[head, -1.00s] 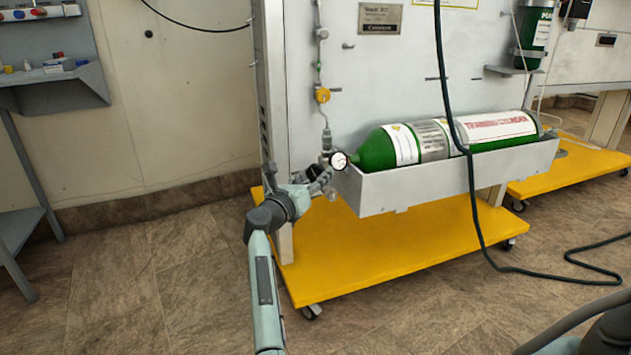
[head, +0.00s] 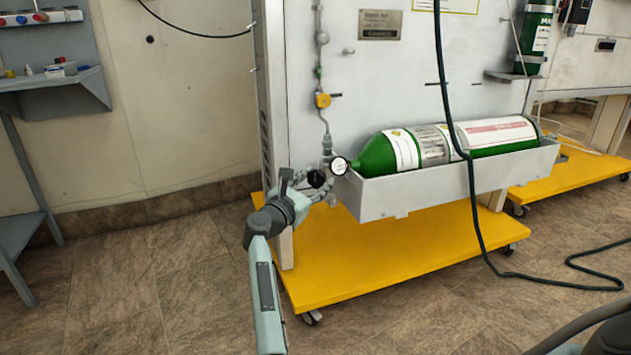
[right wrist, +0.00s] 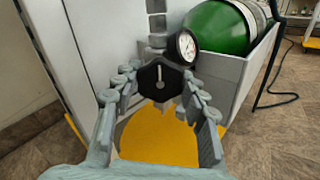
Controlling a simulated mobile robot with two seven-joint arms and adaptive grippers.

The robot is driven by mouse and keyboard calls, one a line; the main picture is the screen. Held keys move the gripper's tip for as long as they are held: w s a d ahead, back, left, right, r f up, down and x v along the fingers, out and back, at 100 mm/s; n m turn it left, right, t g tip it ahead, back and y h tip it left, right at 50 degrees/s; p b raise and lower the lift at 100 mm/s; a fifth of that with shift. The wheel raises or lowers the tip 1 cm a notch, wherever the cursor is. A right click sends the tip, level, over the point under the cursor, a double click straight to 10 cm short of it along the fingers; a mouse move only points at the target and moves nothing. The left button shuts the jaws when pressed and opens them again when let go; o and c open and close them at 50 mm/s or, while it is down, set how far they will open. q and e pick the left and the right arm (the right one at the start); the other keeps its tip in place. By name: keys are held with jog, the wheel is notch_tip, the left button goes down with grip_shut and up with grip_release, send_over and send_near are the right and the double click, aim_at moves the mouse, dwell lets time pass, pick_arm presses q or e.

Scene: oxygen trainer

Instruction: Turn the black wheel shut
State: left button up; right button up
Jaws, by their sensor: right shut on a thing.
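The black wheel (head: 316,178) sits at the lower end of the pipe, just left of a round white gauge (head: 340,166). In the right wrist view the black wheel (right wrist: 160,79) faces me and has a pale mark near its middle. My right gripper (head: 314,183) has one finger above and one below the wheel in the head view. In the right wrist view the right gripper's (right wrist: 159,84) jointed fingers are shut on the wheel from left and right. The wheel's rear is hidden. My left gripper is not in view.
A green cylinder (head: 378,156) lies in a grey tray (head: 400,201) right of the wheel. The white panel (head: 385,85) stands behind on a yellow wheeled base (head: 400,260). A dark hose (head: 470,190) hangs in front of the tray.

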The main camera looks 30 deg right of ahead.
dwell(0.3)
jog(key=o, duration=1.2)
jog(key=shift+c, duration=0.2)
jog(key=v, duration=0.7)
jog(key=shift+s+a, duration=0.15)
jog(key=shift+a, duration=0.05)
